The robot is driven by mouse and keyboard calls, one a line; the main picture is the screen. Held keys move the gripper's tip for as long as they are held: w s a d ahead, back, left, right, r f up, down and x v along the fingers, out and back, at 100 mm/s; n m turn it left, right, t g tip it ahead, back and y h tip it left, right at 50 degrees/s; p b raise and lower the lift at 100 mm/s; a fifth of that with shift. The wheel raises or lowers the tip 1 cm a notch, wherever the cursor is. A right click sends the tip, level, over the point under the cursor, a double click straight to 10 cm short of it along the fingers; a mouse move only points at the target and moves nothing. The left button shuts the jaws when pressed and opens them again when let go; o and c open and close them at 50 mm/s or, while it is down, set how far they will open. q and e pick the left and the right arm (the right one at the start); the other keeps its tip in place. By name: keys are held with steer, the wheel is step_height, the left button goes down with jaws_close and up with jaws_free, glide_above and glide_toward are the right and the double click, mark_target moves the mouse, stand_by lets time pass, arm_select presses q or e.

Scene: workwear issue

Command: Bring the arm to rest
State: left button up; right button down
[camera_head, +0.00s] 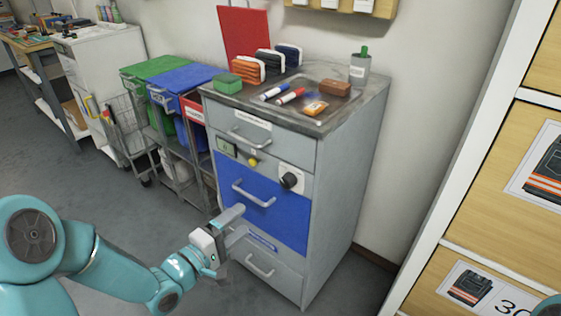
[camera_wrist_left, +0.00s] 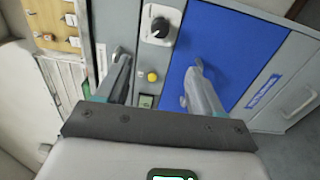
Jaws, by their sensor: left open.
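My left gripper (camera_head: 236,224) is open and empty in front of the grey drawer cabinet (camera_head: 345,170). In the head view it sits just below and left of the handle of the blue drawer (camera_head: 285,222). In the left wrist view the two fingers (camera_wrist_left: 158,75) point at the cabinet front, well apart. One finger overlaps the handle on the blue drawer (camera_wrist_left: 232,45); I cannot tell whether it touches. The blue drawer looks shut. My right gripper is not in view.
The cabinet front bears a black knob (camera_head: 290,180) and a yellow button (camera_head: 253,162). A tray (camera_head: 330,121) on top holds markers and a brown block. Bins and a wire cart (camera_head: 128,125) stand left. A shelf unit (camera_head: 480,180) stands right. The floor (camera_head: 110,205) before the bins is clear.

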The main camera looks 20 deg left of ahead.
arm_select(q)
steer(key=s+d+f+g, duration=0.2)
steer(key=d+f+g, duration=0.1)
steer(key=d+f, duration=0.4)
steer(key=s+d+f+g, duration=0.1)
steer(key=d+f+g, duration=0.25)
steer(key=f, duration=0.65)
steer(key=s+d+f+m+g+y, duration=0.2)
steer(key=s+f+m+g, duration=0.85)
steer(key=s+f, duration=0.55)
step_height(320, 180, up, 24)
steer(key=s+m+p, duration=0.1)
steer(key=p, duration=2.1)
steer(key=shift+s+m, duration=0.35)
steer(key=shift+s, duration=0.05)
steer(key=shift+d+r, duration=0.1)
